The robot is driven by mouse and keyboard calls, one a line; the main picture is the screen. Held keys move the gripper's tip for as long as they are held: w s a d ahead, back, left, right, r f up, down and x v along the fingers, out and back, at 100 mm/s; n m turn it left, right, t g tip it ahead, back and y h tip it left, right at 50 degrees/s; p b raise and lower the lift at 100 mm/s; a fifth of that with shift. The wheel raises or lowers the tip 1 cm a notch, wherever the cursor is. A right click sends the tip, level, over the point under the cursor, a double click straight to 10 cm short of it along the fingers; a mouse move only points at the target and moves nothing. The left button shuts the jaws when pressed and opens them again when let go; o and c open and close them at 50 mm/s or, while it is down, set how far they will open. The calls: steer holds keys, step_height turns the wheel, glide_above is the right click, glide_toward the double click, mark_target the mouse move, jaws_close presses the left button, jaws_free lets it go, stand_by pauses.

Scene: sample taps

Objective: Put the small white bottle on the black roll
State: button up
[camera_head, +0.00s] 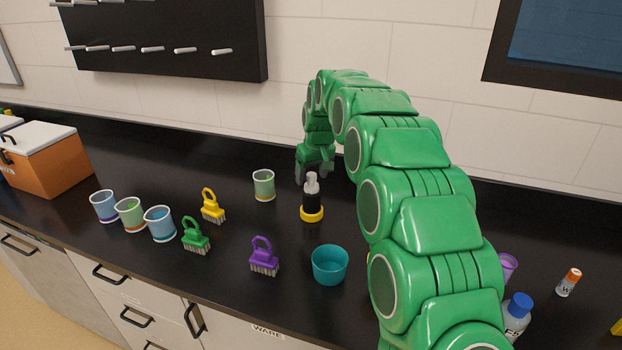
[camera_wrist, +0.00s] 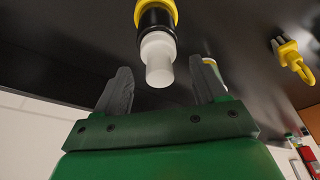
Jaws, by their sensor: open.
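The small white bottle (camera_head: 312,184) stands upright on top of the black roll (camera_head: 312,204), which has a yellow ring around its base and stands on the counter. In the wrist view the white bottle (camera_wrist: 158,62) rests end to end with the black roll (camera_wrist: 155,22), and no tilt shows. My gripper (camera_head: 314,175) is just behind the bottle in the head view. Its fingers (camera_wrist: 163,88) are spread open in the wrist view, with the bottle's tip in line with the gap between them. I see no finger touching the bottle.
A green cup (camera_head: 264,186) stands left of the roll. A teal bowl (camera_head: 329,264) and a purple brush (camera_head: 263,258) are in front. More cups and brushes stand at left. My arm hides much of the right side, where a blue-capped bottle (camera_head: 516,318) shows.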

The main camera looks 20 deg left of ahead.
steer(key=v, duration=1)
steer(key=s+d+r+m+g+h, duration=0.1)
steer(key=s+d+m, duration=0.1)
steer(key=s+d, duration=0.9)
steer(key=s+d+r+m+g+h, duration=0.1)
steer(key=s+d+m, duration=0.1)
steer(key=s+d, duration=0.9)
steer(key=s+d+f+m, duration=0.1)
steer(key=s+d+f, duration=0.1)
steer(key=s+d, duration=0.4)
steer(key=s+d+f+m+g, duration=0.1)
steer(key=s+d, duration=0.4)
steer(key=s, duration=0.7)
steer(key=s+d+f+m, duration=0.3)
steer(key=s+d+f, duration=0.2)
steer(key=s, duration=0.4)
steer(key=shift+d+g, duration=0.4)
steer(key=shift+d, duration=0.45)
steer(key=shift+s, duration=0.1)
